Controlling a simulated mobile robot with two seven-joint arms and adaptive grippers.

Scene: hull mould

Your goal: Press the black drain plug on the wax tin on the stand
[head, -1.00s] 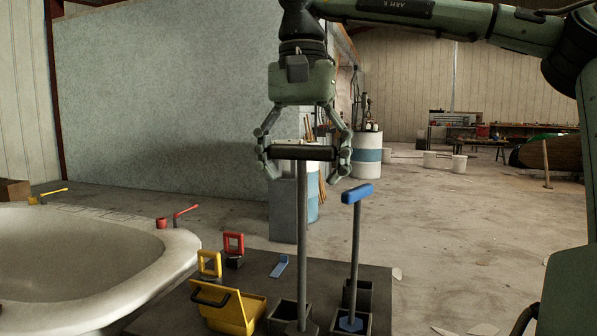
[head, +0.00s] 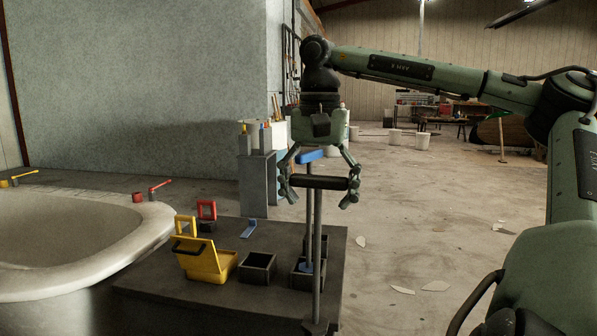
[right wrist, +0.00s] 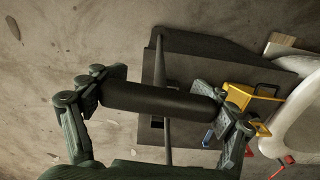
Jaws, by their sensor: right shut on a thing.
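My right gripper (head: 320,190) is shut on the black crossbar handle (head: 325,183) of a tall grey rod tool. The rod hangs upright and its dark foot (head: 316,327) is near the dark table's front edge. In the right wrist view the black handle (right wrist: 160,100) lies across my right gripper (right wrist: 155,112), between its fingers. A grey stand (head: 256,185) is behind the table with small items on top. I cannot make out the wax tin or its black drain plug for certain. My left gripper is not in view.
The dark table (head: 200,290) bears a yellow box (head: 207,262), an empty black socket (head: 257,267) and a blue-handled tool (head: 309,155) standing in another socket, behind the held rod. A white basin (head: 90,215) is at left. Open floor (head: 430,250) lies right.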

